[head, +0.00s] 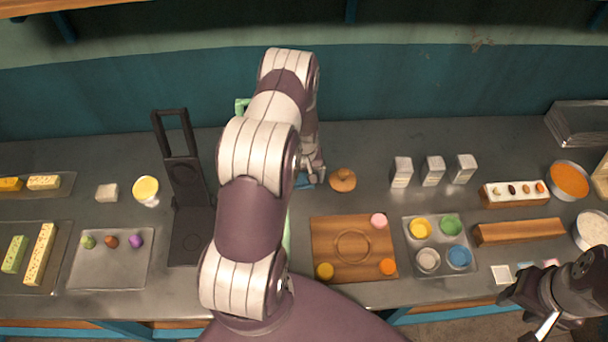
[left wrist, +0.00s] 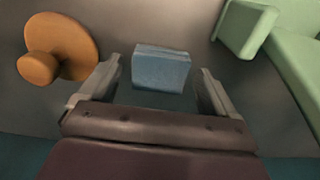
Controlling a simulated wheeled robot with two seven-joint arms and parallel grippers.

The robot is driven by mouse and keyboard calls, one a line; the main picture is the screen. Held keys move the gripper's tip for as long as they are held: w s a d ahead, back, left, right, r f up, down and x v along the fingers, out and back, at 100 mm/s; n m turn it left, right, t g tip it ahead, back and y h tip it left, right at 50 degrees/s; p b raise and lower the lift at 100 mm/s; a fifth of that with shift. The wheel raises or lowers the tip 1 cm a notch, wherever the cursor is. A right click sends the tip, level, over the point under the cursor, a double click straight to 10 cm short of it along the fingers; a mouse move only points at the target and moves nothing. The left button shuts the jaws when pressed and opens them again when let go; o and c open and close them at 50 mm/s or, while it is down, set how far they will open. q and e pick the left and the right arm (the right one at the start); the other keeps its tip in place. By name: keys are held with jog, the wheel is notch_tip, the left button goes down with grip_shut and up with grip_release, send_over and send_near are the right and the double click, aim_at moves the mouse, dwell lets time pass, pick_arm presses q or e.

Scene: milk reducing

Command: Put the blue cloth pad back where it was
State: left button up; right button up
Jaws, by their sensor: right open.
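The blue cloth pad (left wrist: 160,68) shows in the left wrist view between the two fingers of my left gripper (left wrist: 155,78), with a gap on each side. In the head view only a small part of the pad (head: 304,182) shows beside my left gripper (head: 314,180), towards the back of the counter. The left gripper looks open around the pad, not closed on it. My right gripper (head: 530,318) is open and empty at the front right, above the counter's front edge. My left arm hides part of the counter's middle in the head view.
A brown knobbed lid (head: 343,180) lies just right of the left gripper. A green object (left wrist: 247,28) stands close by on the other side. A wooden board (head: 325,233) is in front, a black stand (head: 186,190) is to the left, and several small cartons (head: 432,171) stand to the right.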

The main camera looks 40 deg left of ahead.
aim_at(304, 178)
pick_arm(q)
jog(key=shift+r, duration=0.3)
notch_tip(304, 178, up, 12)
jog(key=b, duration=0.3)
jog(key=s+d+r+m, duration=0.4)
jog(key=s+d+r, duration=0.1)
jog(key=d, duration=0.4)
jog(key=s+d+r+m+t, duration=0.1)
jog(key=s+d+r+m, duration=0.3)
jog(key=s+d, duration=0.4)
jog(key=shift+s+d+r, duration=0.2)
jog(key=shift+d+r, duration=0.2)
jog(key=shift+r, duration=0.05)
jog(key=shift+w+a, duration=0.1)
jog(key=shift+w, duration=0.05)
